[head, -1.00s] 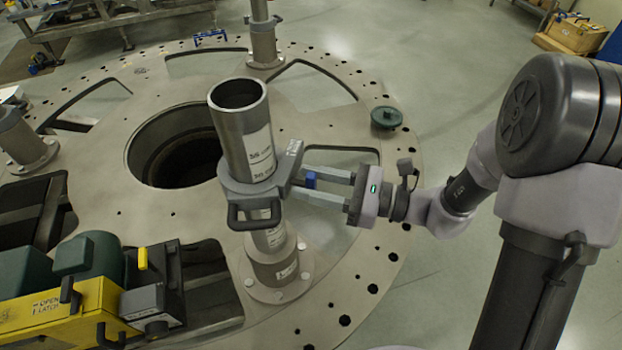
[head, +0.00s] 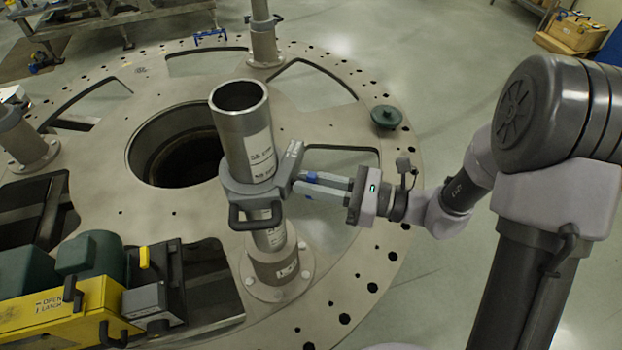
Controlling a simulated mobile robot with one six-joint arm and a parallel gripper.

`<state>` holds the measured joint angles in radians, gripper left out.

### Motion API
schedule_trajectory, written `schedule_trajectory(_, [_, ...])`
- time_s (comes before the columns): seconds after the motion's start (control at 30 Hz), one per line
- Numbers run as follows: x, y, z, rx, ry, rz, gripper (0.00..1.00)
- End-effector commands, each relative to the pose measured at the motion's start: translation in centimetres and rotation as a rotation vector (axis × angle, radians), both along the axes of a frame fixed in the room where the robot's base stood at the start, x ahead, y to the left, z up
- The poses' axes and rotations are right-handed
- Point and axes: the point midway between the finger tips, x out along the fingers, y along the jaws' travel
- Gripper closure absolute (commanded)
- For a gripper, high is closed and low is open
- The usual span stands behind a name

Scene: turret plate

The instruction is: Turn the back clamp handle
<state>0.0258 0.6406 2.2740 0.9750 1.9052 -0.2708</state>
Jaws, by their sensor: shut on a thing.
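A dark grey clamp (head: 252,190) sits around an upright steel tube (head: 248,130) on the turret plate. A black loop handle (head: 256,216) sticks out at its front. The clamp's back handle (head: 292,160), a light grey piece with blue showing beside it, is on the right side of the collar. My gripper (head: 308,183) reaches in from the right, its two long pale fingers level with the clamp. It is shut on the back clamp handle; the fingers partly hide the grip, so the exact contact is unclear.
The round turret plate (head: 345,235) has a large central hole (head: 180,150) left of the tube. A yellow machine with green motors (head: 70,310) stands at front left. A green knob (head: 386,117) lies at the plate's right. Another post (head: 264,40) stands behind.

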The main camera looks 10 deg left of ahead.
Motion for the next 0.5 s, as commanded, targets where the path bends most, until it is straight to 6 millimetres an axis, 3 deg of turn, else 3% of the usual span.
schedule_trajectory(0.5, [0.29,-0.01,0.31,0.021,0.468,0.0,1.0])
